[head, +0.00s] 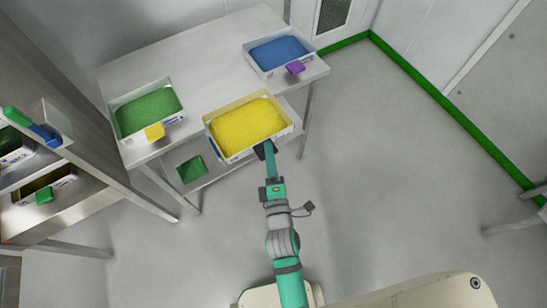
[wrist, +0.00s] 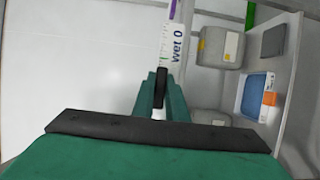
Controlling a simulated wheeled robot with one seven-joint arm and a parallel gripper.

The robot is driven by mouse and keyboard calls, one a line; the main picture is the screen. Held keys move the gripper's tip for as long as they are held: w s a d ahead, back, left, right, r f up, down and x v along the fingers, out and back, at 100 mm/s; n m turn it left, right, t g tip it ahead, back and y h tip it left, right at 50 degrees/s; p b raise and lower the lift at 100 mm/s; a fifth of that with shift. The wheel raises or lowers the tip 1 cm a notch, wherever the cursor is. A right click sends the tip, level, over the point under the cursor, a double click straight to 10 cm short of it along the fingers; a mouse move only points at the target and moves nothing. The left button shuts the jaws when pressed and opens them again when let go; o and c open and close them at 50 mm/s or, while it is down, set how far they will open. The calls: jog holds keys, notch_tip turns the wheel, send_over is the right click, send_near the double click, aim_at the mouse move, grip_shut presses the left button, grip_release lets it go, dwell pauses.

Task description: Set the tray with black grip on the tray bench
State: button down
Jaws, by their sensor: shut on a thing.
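The tray with black grip (head: 206,122) is white and filled with yellow granules. It shows in the head view at the front edge of the tray bench (head: 195,62), its near side overlapping that edge. I cannot tell whether it touches the bench top. My gripper (head: 265,150) is at the tray's near side, shut on the black grip. In the wrist view the black grip (wrist: 160,87) is between the fingers of my gripper (wrist: 159,100), in front of a white label. The rest of the tray is hard to make out there.
A tray of green granules with a yellow grip (head: 155,131) stands left on the bench. A tray of blue granules with a purple grip (head: 295,68) stands back right. Bare bench top lies between and behind them. A rack (head: 95,205) with trays is at left.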

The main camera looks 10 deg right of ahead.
aim_at(233, 126)
jog(key=shift+w+a+r, duration=0.1)
jog(key=shift+w+a, duration=1.1)
jog(key=shift+w, duration=2.55)
jog(key=shift+w+a+f, duration=0.1)
jog(key=shift+w+a, duration=1.15)
jog(key=shift+w, duration=2.55)
jog(key=shift+w+a+r, duration=0.1)
jog(key=shift+w+a, duration=1.1)
jog(key=shift+w, duration=2.55)
jog(key=shift+w+a, duration=0.2)
jog(key=shift+w, duration=0.45)
jog(key=shift+w+a, duration=0.2)
jog(key=shift+w, duration=0.4)
jog(key=shift+s+f, duration=0.1)
jog(key=shift+f, duration=1)
jog(key=c, duration=1.7)
grip_release()
jog(key=shift+f, duration=0.1)
jog(key=s, duration=1)
jog(key=shift+s+a, duration=0.4)
